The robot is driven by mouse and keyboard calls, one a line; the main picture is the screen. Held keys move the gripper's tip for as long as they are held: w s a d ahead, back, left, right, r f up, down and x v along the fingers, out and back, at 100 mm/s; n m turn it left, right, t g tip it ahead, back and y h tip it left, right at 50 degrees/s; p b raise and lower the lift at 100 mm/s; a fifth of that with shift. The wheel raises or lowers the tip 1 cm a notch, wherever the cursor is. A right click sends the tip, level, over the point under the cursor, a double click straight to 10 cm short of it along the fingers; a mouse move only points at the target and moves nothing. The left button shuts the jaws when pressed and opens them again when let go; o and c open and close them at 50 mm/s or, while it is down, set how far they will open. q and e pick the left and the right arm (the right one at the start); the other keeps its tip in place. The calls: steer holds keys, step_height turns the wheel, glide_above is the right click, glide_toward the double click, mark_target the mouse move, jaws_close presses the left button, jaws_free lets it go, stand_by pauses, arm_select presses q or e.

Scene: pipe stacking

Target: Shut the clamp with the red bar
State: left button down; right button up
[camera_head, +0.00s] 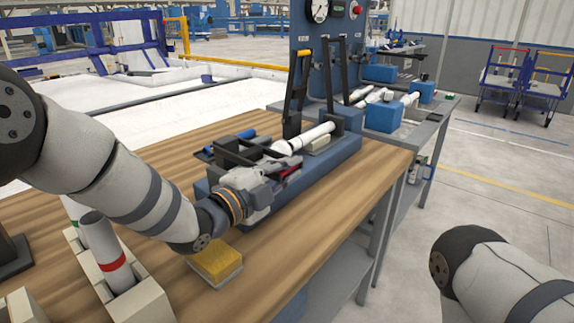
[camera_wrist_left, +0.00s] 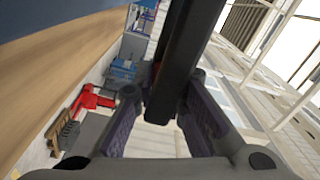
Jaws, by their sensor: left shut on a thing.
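The blue clamping fixture (camera_head: 325,165) stands on the wooden table with a white pipe (camera_head: 316,136) lying in it. My left gripper (camera_head: 284,172) is at the fixture's near-left part, shut on the clamp with the red bar (camera_head: 290,171), of which only a little red shows beside the fingers. In the left wrist view a dark bar (camera_wrist_left: 182,65) runs between the two purple-padded fingers (camera_wrist_left: 165,120). A black clamp arm with a yellow top (camera_head: 298,90) stands upright at the fixture's far end. My right gripper is out of view.
A yellow sponge-like block (camera_head: 215,262) lies on the wooden table (camera_head: 330,215) near my left wrist. A rack (camera_head: 135,295) holding a pipe with a red band (camera_head: 105,250) stands at the front left. A metal bench with blue boxes (camera_head: 384,115) stands beyond. The table's right front is clear.

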arm_select(q)
steer(key=shift+s+d+f, duration=0.1)
steer(key=shift+s+f, duration=0.05)
steer(key=shift+f, duration=0.15)
steer(key=c, duration=1.7)
jaws_free()
steer(key=shift+o, duration=0.2)
steer(key=shift+r, duration=0.1)
steer(key=shift+r, duration=0.35)
step_height(320, 180, up, 9)
steer(key=shift+d+r, duration=0.1)
